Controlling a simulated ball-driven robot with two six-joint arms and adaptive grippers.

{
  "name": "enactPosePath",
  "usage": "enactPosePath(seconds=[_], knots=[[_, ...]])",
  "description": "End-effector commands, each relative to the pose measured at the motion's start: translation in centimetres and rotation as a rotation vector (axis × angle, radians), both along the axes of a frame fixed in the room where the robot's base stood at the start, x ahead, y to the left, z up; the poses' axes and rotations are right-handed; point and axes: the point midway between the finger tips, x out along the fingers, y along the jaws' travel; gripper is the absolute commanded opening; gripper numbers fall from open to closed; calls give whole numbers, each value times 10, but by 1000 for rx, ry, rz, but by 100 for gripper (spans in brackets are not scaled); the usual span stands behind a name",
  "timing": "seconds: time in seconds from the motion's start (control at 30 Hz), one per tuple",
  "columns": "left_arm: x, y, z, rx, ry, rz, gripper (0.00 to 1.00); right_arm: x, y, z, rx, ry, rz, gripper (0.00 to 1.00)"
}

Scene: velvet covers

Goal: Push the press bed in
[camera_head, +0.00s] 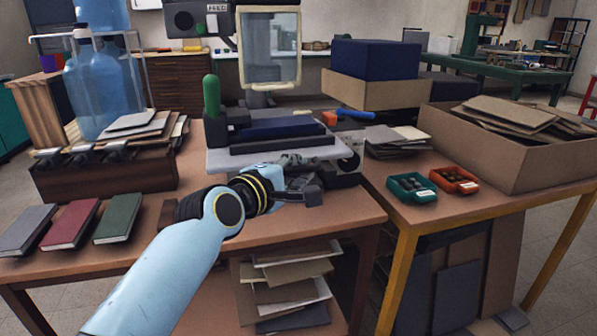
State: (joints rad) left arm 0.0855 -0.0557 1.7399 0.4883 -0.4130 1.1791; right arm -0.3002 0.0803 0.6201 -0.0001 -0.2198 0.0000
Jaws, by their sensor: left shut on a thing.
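The press bed (222,160) is a light grey plate, standing out at the front of the press on the left table. A dark blue padded piece (268,131) lies on it among dark blocks. The press has a green-knobbed lever (211,96) at its left and a clear framed guard (270,50) above. My left gripper (312,190) is at the bed's front edge, just above the table top. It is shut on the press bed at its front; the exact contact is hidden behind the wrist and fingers. My right gripper is out of view.
Three books (70,223) lie at the table's left front. A brown rack (110,178) and blue bottles (95,85) stand behind them. Right of the press are grey boards (397,138), green (411,187) and red (453,180) trays and a large cardboard box (480,150).

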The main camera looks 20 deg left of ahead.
Motion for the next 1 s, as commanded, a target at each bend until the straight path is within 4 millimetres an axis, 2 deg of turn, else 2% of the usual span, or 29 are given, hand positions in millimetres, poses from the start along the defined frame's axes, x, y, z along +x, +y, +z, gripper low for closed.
enactPosePath(seconds=[0.03, 0.2, 0.47, 0.57, 0.67, 1.0], knots=[[0, 0, 2, -4, -5, 1, 14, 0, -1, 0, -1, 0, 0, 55], [0, 0, 2, -2, -4, 1, 36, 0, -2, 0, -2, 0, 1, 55], [-1, 0, 1, 0, -2, 0, 36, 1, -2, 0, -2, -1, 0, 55], [-8, 2, 2, 0, -2, 1, 36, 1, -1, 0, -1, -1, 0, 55], [-24, 5, 4, 1, -2, 1, 36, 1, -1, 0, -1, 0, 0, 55], [-94, 19, 15, 2, -1, 0, 36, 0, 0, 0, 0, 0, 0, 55]])
